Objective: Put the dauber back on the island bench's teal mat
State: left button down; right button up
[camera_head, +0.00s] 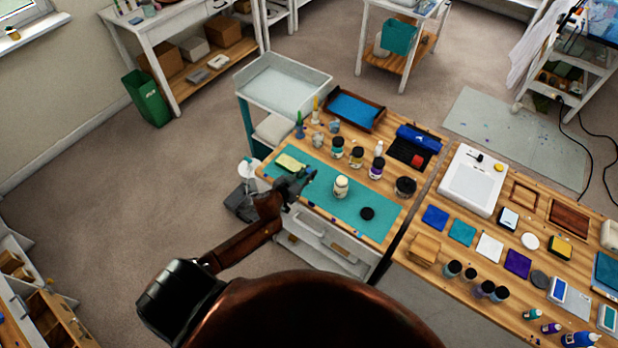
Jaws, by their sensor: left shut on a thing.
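My left gripper (300,184) reaches over the left part of the teal mat (325,204) on the island bench. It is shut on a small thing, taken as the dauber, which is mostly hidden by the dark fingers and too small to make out. I cannot tell whether it touches the mat. On the mat, a yellow-green pad (291,162) lies behind the gripper, a cream bottle (341,187) stands to its right, and a black disc (367,213) lies further right. My right gripper is not in view.
Several jars, including a purple-labelled one (376,169), stand behind the mat. A wooden tray with a blue inside (353,108) is at the back. A second bench (452,251) with pads and bottles adjoins at right. The mat's front strip is bare.

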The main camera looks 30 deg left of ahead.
pick_arm(q)
notch_tip(320, 180, down, 3)
jog(key=shift+w+f, duration=0.1)
jog(key=c, duration=1.8)
grip_release()
jog(key=shift+c, duration=0.2)
jog(key=v, duration=1.2)
